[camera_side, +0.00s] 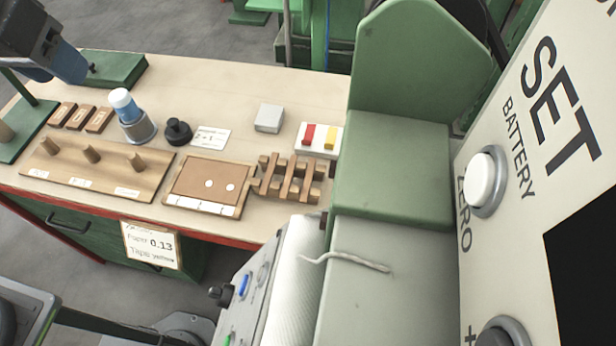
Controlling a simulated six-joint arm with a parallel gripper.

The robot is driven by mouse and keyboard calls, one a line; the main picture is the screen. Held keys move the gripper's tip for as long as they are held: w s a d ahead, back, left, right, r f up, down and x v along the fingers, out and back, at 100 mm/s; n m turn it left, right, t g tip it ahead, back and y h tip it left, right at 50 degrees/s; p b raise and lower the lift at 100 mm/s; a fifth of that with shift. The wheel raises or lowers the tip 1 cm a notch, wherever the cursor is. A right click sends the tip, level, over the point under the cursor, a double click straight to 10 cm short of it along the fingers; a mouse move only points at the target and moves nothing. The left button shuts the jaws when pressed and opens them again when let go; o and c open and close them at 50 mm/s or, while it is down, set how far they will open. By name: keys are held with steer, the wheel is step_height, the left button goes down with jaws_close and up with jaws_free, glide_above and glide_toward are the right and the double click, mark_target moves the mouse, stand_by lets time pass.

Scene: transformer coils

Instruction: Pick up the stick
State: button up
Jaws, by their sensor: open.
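No single piece is plainly the stick. A thin, pale, slightly bent strand (345,262) lies on the grey-green surface at the lower right. My gripper (52,68), dark grey and blue, is at the top left corner, cut off by the picture's edge. It is open, above the bench's left end, and far from both the bars and the strand. Its fingertips are hard to make out.
A pegged wooden board (92,172), a brown panel (208,187), a blue-and-white capped jar (131,118) and a black knob (178,131) stand on the bench. A green machine housing (390,165) and a large panel (515,120) close off the right.

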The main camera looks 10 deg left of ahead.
steer(key=w+d+f+g, duration=0.1)
steer(key=w+d+f, duration=0.2)
steer(key=w+d, duration=0.55)
steer(key=g, duration=0.2)
glide_above(308, 179)
steer(key=shift+y, duration=0.3)
steer(key=f, duration=2.3)
steer(key=shift+s+f, duration=0.3)
steer(key=shift+s, duration=0.05)
steer(key=shift+w+f, duration=0.15)
steer(key=shift+f, duration=1.3)
steer(key=shift+w+f, duration=0.1)
steer(key=shift+f, duration=1.3)
steer(key=shift+c, duration=0.3)
jaws_close()
